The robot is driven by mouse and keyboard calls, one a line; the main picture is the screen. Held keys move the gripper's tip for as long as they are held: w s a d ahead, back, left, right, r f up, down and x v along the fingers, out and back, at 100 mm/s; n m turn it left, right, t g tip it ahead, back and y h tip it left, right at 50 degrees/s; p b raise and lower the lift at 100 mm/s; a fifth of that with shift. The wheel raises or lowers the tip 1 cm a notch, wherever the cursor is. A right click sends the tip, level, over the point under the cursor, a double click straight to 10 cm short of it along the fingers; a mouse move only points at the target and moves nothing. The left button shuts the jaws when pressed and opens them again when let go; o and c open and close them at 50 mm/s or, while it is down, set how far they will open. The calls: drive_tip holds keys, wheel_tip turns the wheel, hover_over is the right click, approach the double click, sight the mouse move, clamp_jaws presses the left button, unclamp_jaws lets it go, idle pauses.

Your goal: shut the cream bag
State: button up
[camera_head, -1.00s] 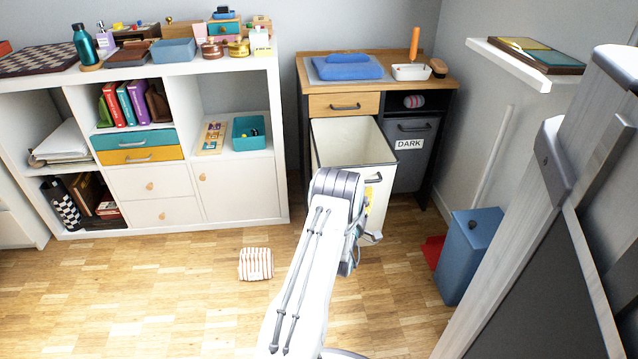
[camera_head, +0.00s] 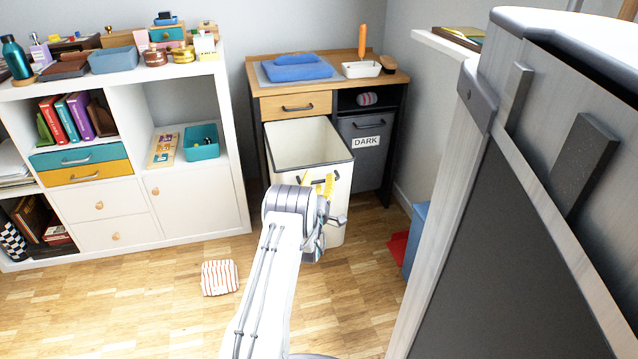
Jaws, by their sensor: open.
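The cream bag (camera_head: 336,198) is a tall cream bin tilted out from the wooden-topped cabinet (camera_head: 262,82). Its open top faces up and its inside looks empty. A dark handle (camera_head: 341,177) is on its front, with yellow patches beside it that I cannot identify. My gripper (camera_head: 326,216) is at the end of my white arm, in front of the bag's front face. My wrist hides the bag's lower left front and most of the gripper. The jaws are open and hold nothing that I can see. I cannot tell whether they touch the bag.
A grey bin marked DARK (camera_head: 362,158) sits closed to the right of the bag. A white shelf unit (camera_head: 243,205) stands at left. A striped pouch (camera_head: 219,278) lies on the floor. A blue bin (camera_head: 415,240) and a red item (camera_head: 398,247) are at right.

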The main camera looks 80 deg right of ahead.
drive_tip(key=shift+d, duration=0.1)
drive_tip(key=shift+c, duration=0.3)
clamp_jaws()
idle(0.4)
